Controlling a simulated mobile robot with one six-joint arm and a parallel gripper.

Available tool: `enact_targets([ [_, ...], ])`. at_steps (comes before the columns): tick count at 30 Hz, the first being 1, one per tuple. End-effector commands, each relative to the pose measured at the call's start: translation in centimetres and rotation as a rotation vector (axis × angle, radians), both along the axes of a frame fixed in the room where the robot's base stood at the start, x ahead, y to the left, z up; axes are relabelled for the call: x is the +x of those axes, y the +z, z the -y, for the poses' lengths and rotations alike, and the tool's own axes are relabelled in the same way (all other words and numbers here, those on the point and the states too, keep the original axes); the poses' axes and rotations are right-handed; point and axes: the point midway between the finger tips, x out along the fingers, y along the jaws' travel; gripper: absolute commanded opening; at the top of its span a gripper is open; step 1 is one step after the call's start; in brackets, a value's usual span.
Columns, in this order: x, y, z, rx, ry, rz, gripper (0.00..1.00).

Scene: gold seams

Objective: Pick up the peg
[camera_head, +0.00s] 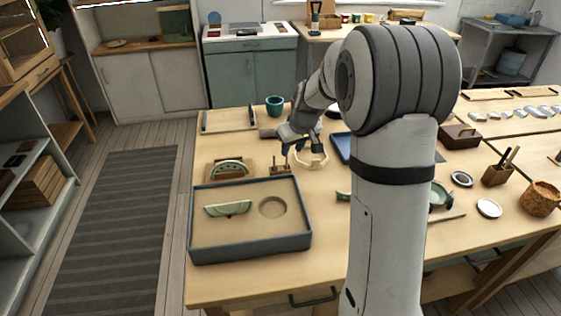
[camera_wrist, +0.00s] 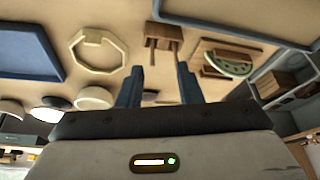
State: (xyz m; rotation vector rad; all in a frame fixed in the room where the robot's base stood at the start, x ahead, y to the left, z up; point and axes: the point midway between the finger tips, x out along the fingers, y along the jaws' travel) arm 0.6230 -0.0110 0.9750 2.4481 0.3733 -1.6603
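A small wooden stand (camera_head: 281,171) with short upright pegs (camera_head: 274,161) is on the table, just behind the grey-blue tray. In the wrist view the stand (camera_wrist: 164,31) is near the top middle, with two pegs (camera_wrist: 153,56) visible. I cannot tell which one is the task's peg. My gripper (camera_head: 307,146) is above the table, behind and to the right of the stand, near a pale octagonal ring. In the wrist view my gripper (camera_wrist: 158,85) has its two dark blue fingers apart with nothing between them; the pegs appear beyond the gap.
The pale octagonal ring (camera_wrist: 98,50) is beside the stand. A wooden holder with a green curved shard (camera_head: 229,169) is left of it. The tray (camera_head: 250,248) holds another shard (camera_head: 228,209). A teal cup (camera_head: 274,105) stands behind. My arm hides part of the table's middle.

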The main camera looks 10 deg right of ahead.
Motion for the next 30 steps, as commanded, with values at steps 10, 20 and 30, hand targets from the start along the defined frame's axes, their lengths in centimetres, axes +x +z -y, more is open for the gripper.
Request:
enact_targets([
  [10,3.3,-4.0,0.1,-0.004,0.021,0.012,0.32],
  [20,5.4,-7.2,0.0,-0.003,0.018,0.011,0.32],
  [30,6.2,-9.3,-0.3,-0.003,0.018,0.014,0.32],
])
